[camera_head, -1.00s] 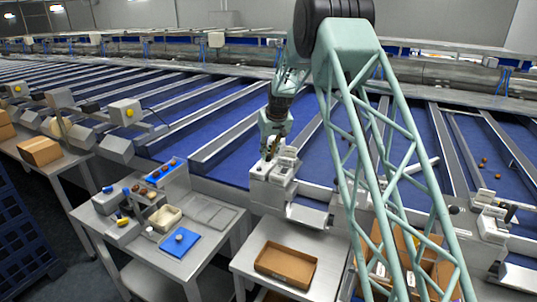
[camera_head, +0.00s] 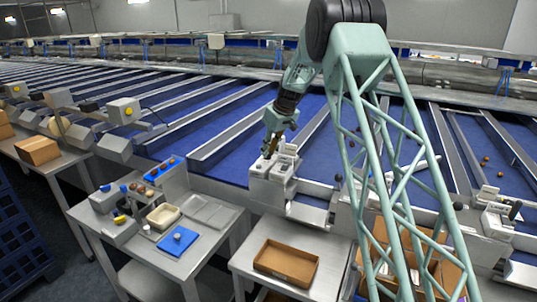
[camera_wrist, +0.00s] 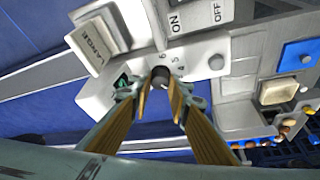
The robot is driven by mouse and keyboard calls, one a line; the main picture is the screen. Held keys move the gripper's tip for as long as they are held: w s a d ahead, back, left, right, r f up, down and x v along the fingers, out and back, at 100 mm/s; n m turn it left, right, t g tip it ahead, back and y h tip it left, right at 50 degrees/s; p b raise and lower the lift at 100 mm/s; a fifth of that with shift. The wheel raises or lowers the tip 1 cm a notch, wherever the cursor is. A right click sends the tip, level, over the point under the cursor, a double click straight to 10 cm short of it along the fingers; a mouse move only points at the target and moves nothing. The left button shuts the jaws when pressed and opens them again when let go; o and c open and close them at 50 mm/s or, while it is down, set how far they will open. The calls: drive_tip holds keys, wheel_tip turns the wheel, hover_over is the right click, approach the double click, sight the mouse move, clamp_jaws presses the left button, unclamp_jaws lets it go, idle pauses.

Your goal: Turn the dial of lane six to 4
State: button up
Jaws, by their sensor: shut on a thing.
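The dial (camera_wrist: 160,76) is a small dark round knob on a white control box (camera_wrist: 205,47); the printed numbers 6, 5 and 4 show beside it in the wrist view. My gripper (camera_wrist: 159,92) is shut on the dial, with a yellow-brown finger at either side of it. The dial's pointer is too small to read. In the head view my gripper (camera_head: 268,152) reaches down to the white control box (camera_head: 272,178) at the front edge of the blue lanes, and the dial there is hidden.
The box also carries a LARGE label plate (camera_wrist: 95,42) and an ON/OFF switch (camera_wrist: 195,14). A cardboard tray (camera_head: 262,266) lies on the table below.

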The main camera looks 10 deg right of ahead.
drive_tip(key=n+b, duration=0.1)
drive_tip(key=n, duration=0.1)
drive_tip(key=n+g+y, duration=0.1)
drive_tip(key=n, duration=0.1)
drive_tip(key=shift+w+d+n+y+b, duration=0.15)
drive_tip(key=shift+n+y+b, duration=0.15)
drive_tip(key=shift+n+b, duration=0.1)
drive_tip(key=shift+n+g+y+p, duration=0.3)
drive_tip(key=shift+n+g+p, duration=0.6)
drive_tip(key=shift+n, duration=1.6)
drive_tip(key=o, duration=0.9)
drive_tip(key=shift+d+r, duration=0.1)
drive_tip(key=shift+r, duration=0.05)
drive_tip(key=shift+v, duration=5.85)
drive_tip(key=shift+w+d, duration=0.1)
